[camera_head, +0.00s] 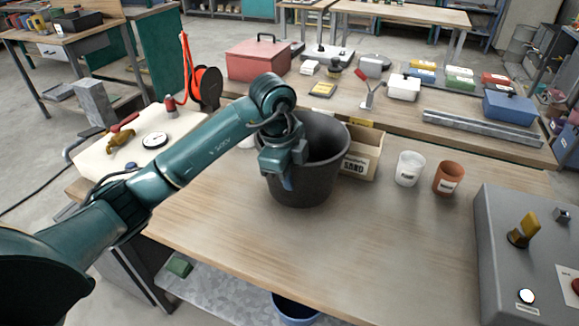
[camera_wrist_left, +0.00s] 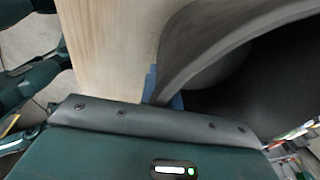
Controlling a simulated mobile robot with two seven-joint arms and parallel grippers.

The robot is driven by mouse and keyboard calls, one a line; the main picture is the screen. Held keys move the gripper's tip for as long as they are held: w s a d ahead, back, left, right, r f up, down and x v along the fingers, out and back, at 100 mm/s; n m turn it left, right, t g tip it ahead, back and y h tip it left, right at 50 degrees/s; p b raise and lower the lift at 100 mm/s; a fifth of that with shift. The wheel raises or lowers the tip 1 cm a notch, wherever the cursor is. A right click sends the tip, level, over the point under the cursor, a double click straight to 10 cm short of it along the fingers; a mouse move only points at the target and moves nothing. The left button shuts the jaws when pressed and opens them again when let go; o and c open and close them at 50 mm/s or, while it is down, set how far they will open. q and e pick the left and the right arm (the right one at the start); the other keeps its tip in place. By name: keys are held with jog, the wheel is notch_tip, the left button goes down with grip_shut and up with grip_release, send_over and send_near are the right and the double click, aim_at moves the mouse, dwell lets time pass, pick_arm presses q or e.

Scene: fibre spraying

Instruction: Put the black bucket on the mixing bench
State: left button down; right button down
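The black bucket (camera_head: 318,182) is upright at the wooden bench (camera_head: 380,235), which I take as the mixing bench. Its base looks to be on the bench top; I see no clear gap beneath it. My left gripper (camera_head: 287,182) is at the bucket's near left rim, pointing down. In the left wrist view, blue fingertips (camera_wrist_left: 163,92) lie on both sides of the bucket wall (camera_wrist_left: 205,50), close against it. The gripper looks shut on the rim. The bucket's inside looks dark and empty. My right gripper is not in view.
A sand box (camera_head: 361,158) stands right behind the bucket. A white cup (camera_head: 409,169) and an orange-brown cup (camera_head: 448,178) stand to the right. A grey control box (camera_head: 530,260) fills the right end. The bench's front middle is clear. A blue bucket (camera_head: 295,308) is below.

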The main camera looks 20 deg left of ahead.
aim_at(291, 196)
pick_arm(q)
notch_tip(291, 196, down, 3)
jog(key=shift+r, duration=0.1)
jog(key=shift+w+f, duration=0.1)
jog(key=shift+f, duration=0.1)
jog(key=c, duration=2.1)
grip_release()
jog(key=shift+f, duration=0.3)
jog(key=o, duration=0.5)
jog(key=shift+r, duration=0.1)
jog(key=shift+c, duration=0.2)
